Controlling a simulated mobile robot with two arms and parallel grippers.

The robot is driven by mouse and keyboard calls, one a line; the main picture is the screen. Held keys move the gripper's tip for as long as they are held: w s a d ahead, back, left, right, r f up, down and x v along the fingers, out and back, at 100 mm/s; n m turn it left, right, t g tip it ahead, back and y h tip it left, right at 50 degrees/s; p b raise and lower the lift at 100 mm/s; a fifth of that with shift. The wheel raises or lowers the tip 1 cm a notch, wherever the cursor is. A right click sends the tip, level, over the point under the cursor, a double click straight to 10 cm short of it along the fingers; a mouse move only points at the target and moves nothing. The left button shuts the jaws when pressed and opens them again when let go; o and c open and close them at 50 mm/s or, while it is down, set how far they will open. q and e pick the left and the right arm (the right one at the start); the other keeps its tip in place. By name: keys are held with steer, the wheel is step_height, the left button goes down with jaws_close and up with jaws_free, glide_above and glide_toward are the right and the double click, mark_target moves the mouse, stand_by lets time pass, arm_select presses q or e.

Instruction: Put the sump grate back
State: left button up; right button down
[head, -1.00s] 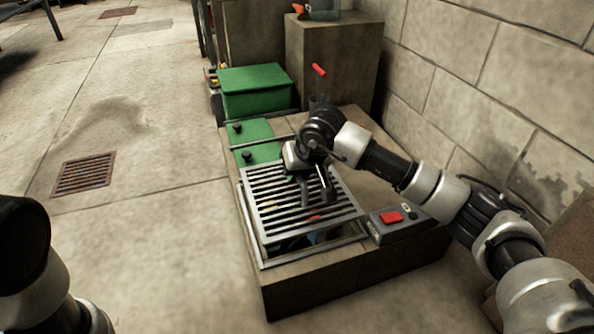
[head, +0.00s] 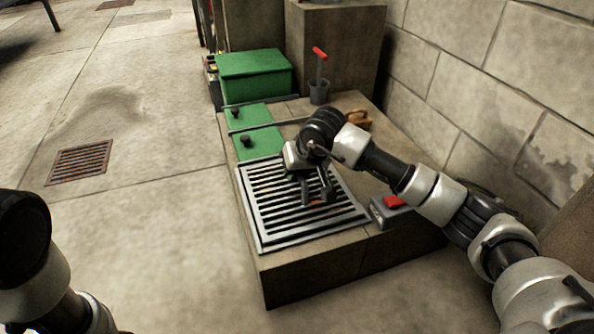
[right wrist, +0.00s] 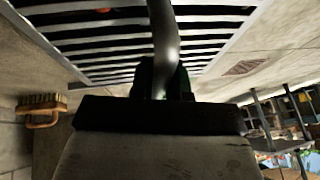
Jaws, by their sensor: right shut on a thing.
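The sump grate (head: 268,212), a grey metal panel of parallel bars, lies about level over the pit opening. It appears within or very close to its metal rim (head: 257,244); I cannot tell if it is fully seated. My right gripper (head: 318,192) is above the middle of the grate, shut on its handle. In the right wrist view the dark handle (right wrist: 163,45) rises between the fingers, with the grate bars (right wrist: 90,42) beyond. My left arm shows at the left edge, but its gripper is out of view.
Green panels with black knobs (head: 257,146) lie behind the grate. A control box with a red button (head: 394,202) is right of the grate. A brush (right wrist: 42,109) lies beside the wall.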

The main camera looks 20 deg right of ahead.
steer(key=shift+f, duration=0.45)
steer(key=c, duration=1)
jaws_free()
steer(key=p+v, duration=0.7)
steer(key=v, duration=0.4)
steer(key=shift+f, duration=0.1)
